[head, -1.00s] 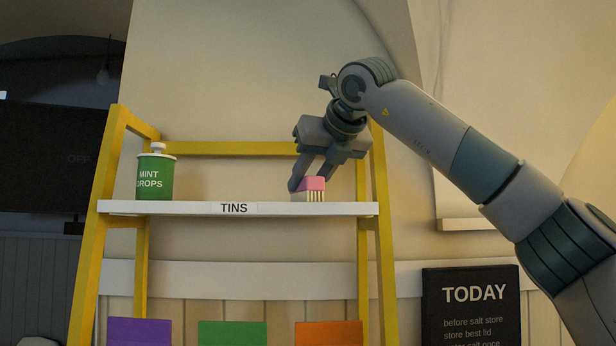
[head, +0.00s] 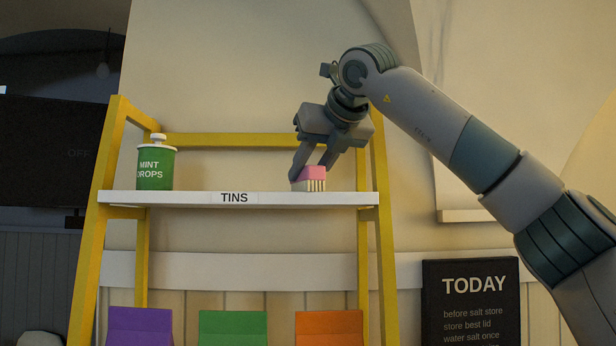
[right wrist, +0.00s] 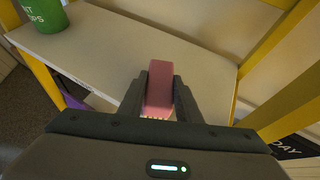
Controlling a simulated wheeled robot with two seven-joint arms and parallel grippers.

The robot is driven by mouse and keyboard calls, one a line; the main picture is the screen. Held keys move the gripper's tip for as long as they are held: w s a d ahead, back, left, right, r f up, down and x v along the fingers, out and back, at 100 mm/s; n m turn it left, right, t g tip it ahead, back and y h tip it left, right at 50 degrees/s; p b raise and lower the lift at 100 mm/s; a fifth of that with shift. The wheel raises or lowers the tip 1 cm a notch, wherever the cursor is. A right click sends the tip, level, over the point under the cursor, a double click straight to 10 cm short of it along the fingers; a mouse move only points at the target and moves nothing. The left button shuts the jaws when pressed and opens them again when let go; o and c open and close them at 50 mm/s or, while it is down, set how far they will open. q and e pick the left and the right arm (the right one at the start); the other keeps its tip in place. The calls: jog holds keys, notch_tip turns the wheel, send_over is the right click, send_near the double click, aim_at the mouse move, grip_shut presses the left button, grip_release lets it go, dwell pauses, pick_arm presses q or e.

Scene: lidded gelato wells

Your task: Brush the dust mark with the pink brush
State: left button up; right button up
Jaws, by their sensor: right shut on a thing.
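The pink brush (head: 313,174), a pink block with pale bristles below, is at the right end of the white shelf (head: 170,198). My right gripper (head: 312,170) reaches down from above and is shut on it. In the right wrist view the pink brush (right wrist: 159,85) sits between the two dark fingers (right wrist: 159,95). Its bristles point down and are at or very near the shelf top; I cannot tell if they touch. No dust mark can be made out in these views. My left gripper is not in view.
A green mint drops tin (head: 155,169) with a white lid stands at the shelf's left end. Yellow posts (head: 378,230) frame the shelf. Purple, green and orange items (head: 232,328) are below. A black TODAY board (head: 470,300) stands at right. The shelf's middle is clear.

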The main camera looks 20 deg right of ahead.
jog(key=shift+s+a+f, duration=0.15)
jog(key=shift+s+f, duration=0.05)
jog(key=shift+s, duration=0.25)
jog(key=shift+w, duration=0.1)
jog(key=shift+w+r+p, duration=0.2)
jog(key=shift+w+p, duration=0.1)
jog(key=shift+w, duration=0.05)
jog(key=shift+w+d+p, duration=0.25)
jog(key=shift+w+p, duration=0.05)
jog(key=shift+w, duration=0.25)
jog(key=shift+w+d+p, duration=0.2)
jog(key=shift+w+p, duration=0.05)
jog(key=shift+w, duration=0.3)
jog(key=shift+s, duration=0.1)
